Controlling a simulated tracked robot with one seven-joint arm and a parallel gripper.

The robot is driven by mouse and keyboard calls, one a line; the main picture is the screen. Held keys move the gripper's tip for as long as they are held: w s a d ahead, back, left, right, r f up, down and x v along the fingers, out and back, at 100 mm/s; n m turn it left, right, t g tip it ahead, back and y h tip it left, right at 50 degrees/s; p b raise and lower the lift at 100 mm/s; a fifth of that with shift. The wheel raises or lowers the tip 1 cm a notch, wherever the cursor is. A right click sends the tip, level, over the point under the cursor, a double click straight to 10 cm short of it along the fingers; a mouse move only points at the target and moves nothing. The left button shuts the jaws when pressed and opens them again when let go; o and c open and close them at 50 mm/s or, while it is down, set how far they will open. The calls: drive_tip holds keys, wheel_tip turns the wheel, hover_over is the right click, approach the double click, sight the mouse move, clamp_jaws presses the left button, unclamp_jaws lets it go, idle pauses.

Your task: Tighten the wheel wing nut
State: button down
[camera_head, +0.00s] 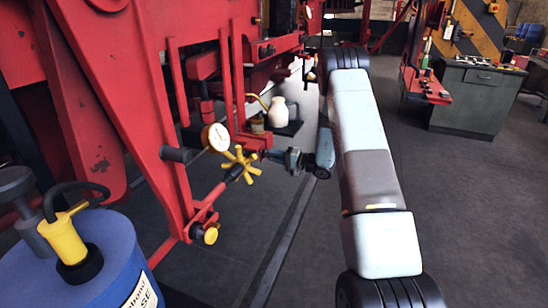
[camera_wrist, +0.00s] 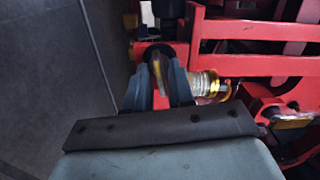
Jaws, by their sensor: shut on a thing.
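The wing nut (camera_wrist: 158,72) is a small yellowish piece between my fingertips in the wrist view, in front of a dark round part on a red mount. My gripper (camera_wrist: 160,88) is shut on it, with one blue-grey finger on each side. In the head view my gripper (camera_head: 292,160) reaches left from the end of my arm to the red mount (camera_head: 252,143) low on the red machine. There the nut itself is hidden or too small to make out.
A yellow star-shaped handwheel (camera_head: 240,164) and a white-faced gauge (camera_head: 215,137) are left of my gripper. A cream oil can (camera_head: 278,112) stands behind. A blue drum (camera_head: 85,262) is at front left. A grey cabinet (camera_head: 474,95) stands back right; floor between is clear.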

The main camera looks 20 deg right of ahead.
drive_tip(key=shift+f+m, duration=0.1)
drive_tip(key=shift+m, duration=0.2)
drive_tip(key=m, duration=1.8)
drive_tip(key=shift+d, duration=0.1)
drive_tip(key=shift+w+r, duration=0.1)
drive_tip(key=shift+r, duration=0.15)
idle(0.9)
drive_tip(key=c, duration=1.3)
unclamp_jaws()
drive_tip(key=shift+o, duration=0.3)
drive_tip(key=shift+f, duration=0.1)
